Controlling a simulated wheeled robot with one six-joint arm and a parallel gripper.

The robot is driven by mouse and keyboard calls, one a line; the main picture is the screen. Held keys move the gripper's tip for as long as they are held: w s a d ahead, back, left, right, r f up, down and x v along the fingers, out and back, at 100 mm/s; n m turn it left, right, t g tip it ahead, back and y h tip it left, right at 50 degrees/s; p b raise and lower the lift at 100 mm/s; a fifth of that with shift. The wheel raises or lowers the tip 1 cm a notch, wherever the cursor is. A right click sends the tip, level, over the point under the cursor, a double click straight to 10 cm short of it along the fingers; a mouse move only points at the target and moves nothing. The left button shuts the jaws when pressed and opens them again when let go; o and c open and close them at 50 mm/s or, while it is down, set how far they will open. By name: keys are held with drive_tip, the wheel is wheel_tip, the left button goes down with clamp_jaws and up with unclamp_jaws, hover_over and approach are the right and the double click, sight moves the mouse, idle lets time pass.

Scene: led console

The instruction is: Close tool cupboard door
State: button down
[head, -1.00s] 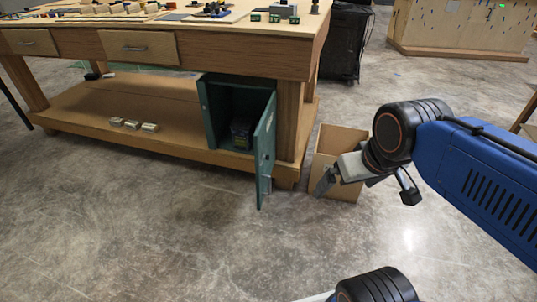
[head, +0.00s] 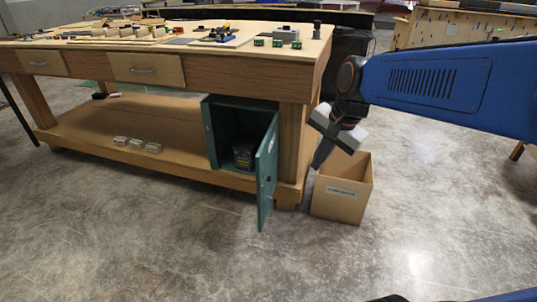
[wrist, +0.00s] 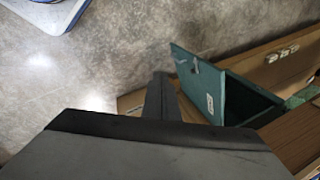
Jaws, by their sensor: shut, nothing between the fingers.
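The tool cupboard is a small teal cabinet (head: 212,132) on the lower shelf of the workbench. Its teal door (head: 266,172) stands wide open, swung out past the shelf's front edge. A dark item (head: 243,156) sits inside. My gripper (head: 320,160) is shut and empty, pointing down to the right of the door and apart from it, above the cardboard box. In the wrist view the shut fingers (wrist: 160,95) point towards the floor beside the door (wrist: 200,82), whose face carries a pale label.
A cardboard box (head: 342,190) stands on the floor right of the bench leg (head: 292,150). The wooden workbench (head: 200,83) holds parts on top. Several small blocks (head: 136,144) lie on its lower shelf. The floor in front is clear.

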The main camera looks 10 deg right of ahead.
drive_tip(key=w+a+f+m+g+y, duration=0.1)
drive_tip(key=w+f+m, duration=0.1)
drive_tip(key=w+m, duration=0.6)
drive_tip(key=w+a+f+m+y, duration=0.1)
drive_tip(key=w+m, duration=0.3)
drive_tip(key=w, duration=0.7)
drive_tip(key=w+a+f, duration=0.3)
drive_tip(key=a+f, duration=0.3)
drive_tip(key=f, duration=0.3)
drive_tip(key=shift+w+a+f, duration=0.2)
drive_tip(key=shift+w+a, duration=0.05)
drive_tip(key=shift+a, duration=0.1)
